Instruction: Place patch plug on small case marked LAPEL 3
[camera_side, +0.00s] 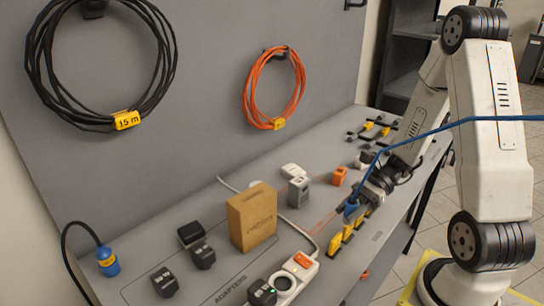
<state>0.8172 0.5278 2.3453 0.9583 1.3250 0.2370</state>
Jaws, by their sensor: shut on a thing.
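My gripper (352,206) is low over the right part of the grey bench. It is shut on a small blue plug (351,208), which I take to be the patch plug. A blue cable (420,133) runs from the right edge of the picture down to the gripper area. Gripper and arm hide part of the plug, and I cannot tell whether it touches anything below.
A cardboard box (252,217) stands mid-bench. A white power strip (297,277) lies in front. A grey block (299,191), an orange block (339,176) and yellow pieces (346,236) are near the gripper. A blue-yellow connector (108,262) lies far left. Coiled cables hang behind.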

